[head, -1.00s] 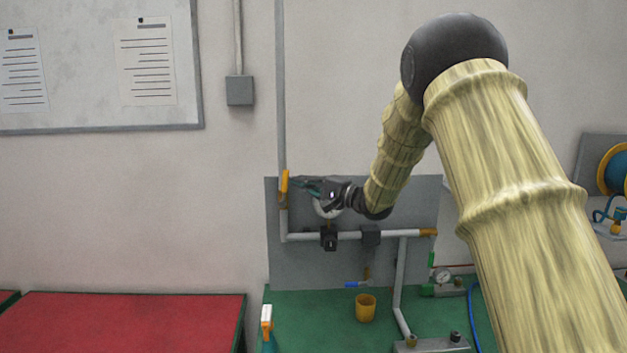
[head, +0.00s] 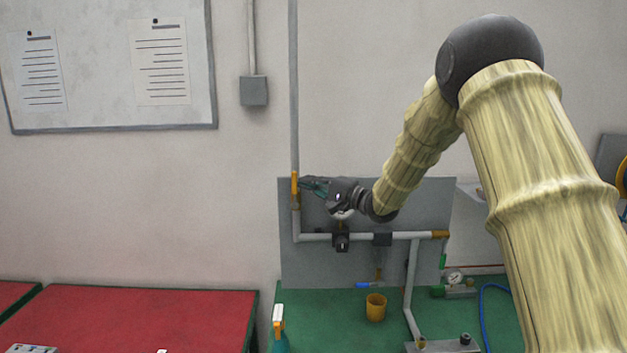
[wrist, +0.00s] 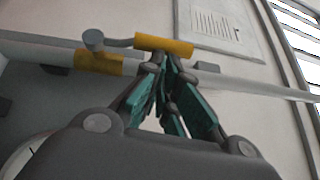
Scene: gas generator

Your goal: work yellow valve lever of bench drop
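The yellow valve lever (head: 295,187) stands upright along the vertical grey pipe at the left edge of the grey panel. In the wrist view the lever (wrist: 164,45) lies across the picture just beyond my fingertips, joined to a grey stem at its left. My gripper (head: 308,184) reaches it from the right. In the wrist view the teal-padded fingers of my gripper (wrist: 168,64) converge and their tips are together, at or very near the lever's lower edge. The lever is not seen between them. Whether they touch it I cannot tell.
The grey panel (head: 360,265) stands behind the green bench (head: 340,325). A yellow cup (head: 376,307), a spray bottle (head: 279,330) and a gauge (head: 455,278) are on the bench.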

